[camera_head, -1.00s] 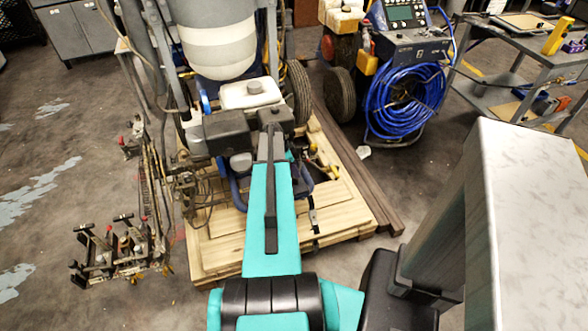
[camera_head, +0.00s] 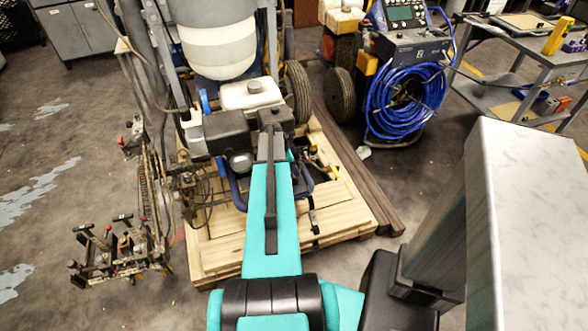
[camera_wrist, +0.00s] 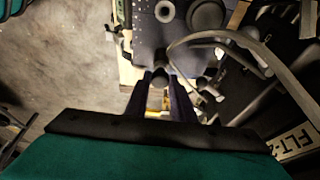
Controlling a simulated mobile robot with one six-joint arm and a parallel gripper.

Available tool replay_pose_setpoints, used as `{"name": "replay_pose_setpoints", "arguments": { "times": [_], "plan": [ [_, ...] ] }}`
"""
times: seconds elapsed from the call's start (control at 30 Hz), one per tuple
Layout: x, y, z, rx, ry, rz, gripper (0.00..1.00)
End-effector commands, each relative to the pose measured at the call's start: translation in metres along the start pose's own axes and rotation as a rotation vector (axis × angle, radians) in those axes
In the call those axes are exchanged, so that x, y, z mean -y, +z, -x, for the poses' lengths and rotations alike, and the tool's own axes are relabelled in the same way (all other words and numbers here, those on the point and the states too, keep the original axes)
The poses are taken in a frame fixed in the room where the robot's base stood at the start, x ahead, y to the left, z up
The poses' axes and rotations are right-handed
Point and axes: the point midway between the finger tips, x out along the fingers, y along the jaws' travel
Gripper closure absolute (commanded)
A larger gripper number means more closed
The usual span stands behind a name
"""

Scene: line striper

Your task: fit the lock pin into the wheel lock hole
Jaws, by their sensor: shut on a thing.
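In the wrist view my gripper (camera_wrist: 164,92) reaches forward with two dark fingers close together. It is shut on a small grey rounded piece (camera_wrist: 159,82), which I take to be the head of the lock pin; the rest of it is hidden. Ahead of the fingertips is a dark blue plate (camera_wrist: 152,38) with round features on it. I cannot tell which of them, if any, is the wheel lock hole. In the head view my teal arm reaches over the line striper (camera_head: 228,133), and my gripper is hidden behind the arm and engine.
The striper stands on a wooden pallet (camera_head: 218,256). A curved grey bar (camera_wrist: 262,50) and a labelled plate (camera_wrist: 297,142) lie to the right of my fingers in the wrist view. A blue hose coil (camera_head: 405,100) and a workbench (camera_head: 545,65) stand at the back right.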

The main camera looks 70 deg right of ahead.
Motion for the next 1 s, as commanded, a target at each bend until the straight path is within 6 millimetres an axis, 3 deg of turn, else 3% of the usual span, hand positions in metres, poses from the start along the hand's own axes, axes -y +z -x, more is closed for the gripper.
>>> {"name": "replay_pose_setpoints", "arguments": {
  "times": [1.0],
  "plan": [
    [0.000,-0.004,0.011,0.000,0.000,0.000,0.97]
  ]
}}
